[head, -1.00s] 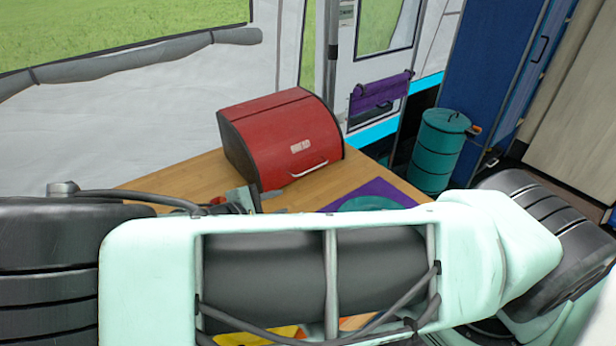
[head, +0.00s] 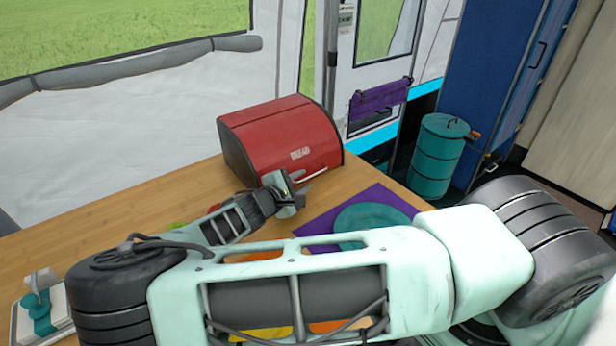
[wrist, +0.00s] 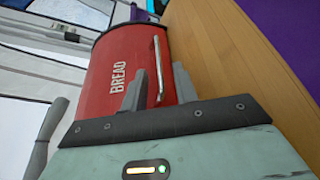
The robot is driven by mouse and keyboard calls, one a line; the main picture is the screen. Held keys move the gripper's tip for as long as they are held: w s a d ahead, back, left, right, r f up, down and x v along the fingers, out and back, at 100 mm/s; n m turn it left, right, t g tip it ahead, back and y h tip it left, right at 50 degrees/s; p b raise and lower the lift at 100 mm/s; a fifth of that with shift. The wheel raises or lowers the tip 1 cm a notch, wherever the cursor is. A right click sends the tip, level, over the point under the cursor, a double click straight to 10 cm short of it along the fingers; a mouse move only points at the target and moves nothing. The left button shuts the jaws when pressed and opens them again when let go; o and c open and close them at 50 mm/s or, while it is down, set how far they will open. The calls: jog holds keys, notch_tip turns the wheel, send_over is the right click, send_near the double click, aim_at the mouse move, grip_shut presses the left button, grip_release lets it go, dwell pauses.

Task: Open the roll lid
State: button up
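The red bread bin (head: 282,137) stands on the wooden table with its roll lid (head: 301,152) down. A pale bar handle (head: 311,174) runs along the lid's lower front edge. In the wrist view the lid (wrist: 105,75) reads "BREAD" and the metal handle (wrist: 157,58) shows clearly. My gripper (head: 298,186) is just in front of the bin, close to the handle. In the wrist view my gripper (wrist: 160,76) has its two grey fingers apart, with the handle showing between them. I cannot tell whether either finger touches the handle.
A purple mat (head: 312,229) with a teal plate (head: 372,222) lies right of my gripper. A white and teal item (head: 37,302) is at the table's left front. The table's left part (head: 80,227) is mostly bare. A teal barrel (head: 438,152) stands beyond the table.

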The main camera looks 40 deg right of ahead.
aim_at(306, 179)
jog(key=shift+x, duration=1.9)
grip_shut()
jog(key=shift+r, duration=0.1)
